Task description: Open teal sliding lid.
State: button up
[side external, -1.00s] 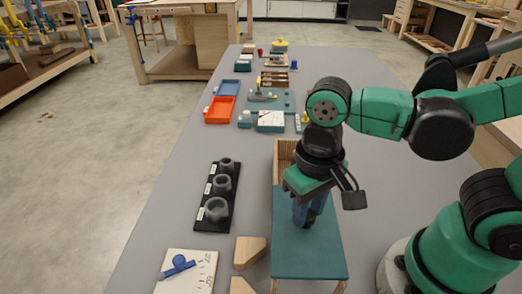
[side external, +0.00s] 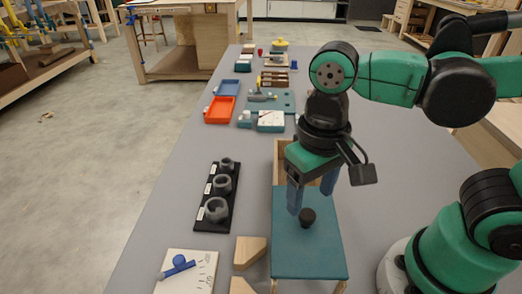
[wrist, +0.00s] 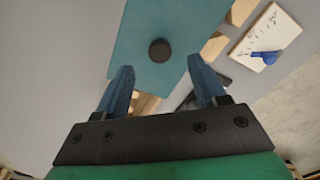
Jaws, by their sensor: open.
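The teal sliding lid (side external: 307,255) lies on a wooden box (side external: 283,150), whose far end shows uncovered. A dark round knob (side external: 307,217) stands on the lid. In the wrist view, the lid (wrist: 190,25) and knob (wrist: 160,51) lie beyond my fingertips. My gripper (side external: 311,203) has blue fingers, spread apart and empty, above the lid and the knob. It also shows open in the wrist view (wrist: 160,66). The box's inside is mostly hidden by my gripper in the side view.
Left of the box are a black rack with grey rings (side external: 220,196), wooden blocks (side external: 249,252) and a white dial board with a blue pointer (side external: 187,270). Trays (side external: 220,110) and other items stand farther back. Grey table is clear at the left centre.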

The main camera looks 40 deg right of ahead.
jog(key=shift+r, duration=1.1)
jog(key=w+d+t, duration=0.2)
jog(key=w+d+f+t, duration=0.1)
jog(key=w+d, duration=0.1)
jog(key=shift+w+d+f+n+t+y, duration=0.1)
jog(key=shift+w+f+n+t+y, duration=0.1)
jog(key=shift+w+n+t+y, duration=0.15)
jog(key=w+d+t, duration=0.2)
jog(key=d, duration=0.1)
jog(key=d+n+t, duration=0.1)
jog(key=shift+w+d+r+t, duration=0.15)
jog(key=shift+w+t, duration=0.1)
jog(key=shift+w, duration=0.15)
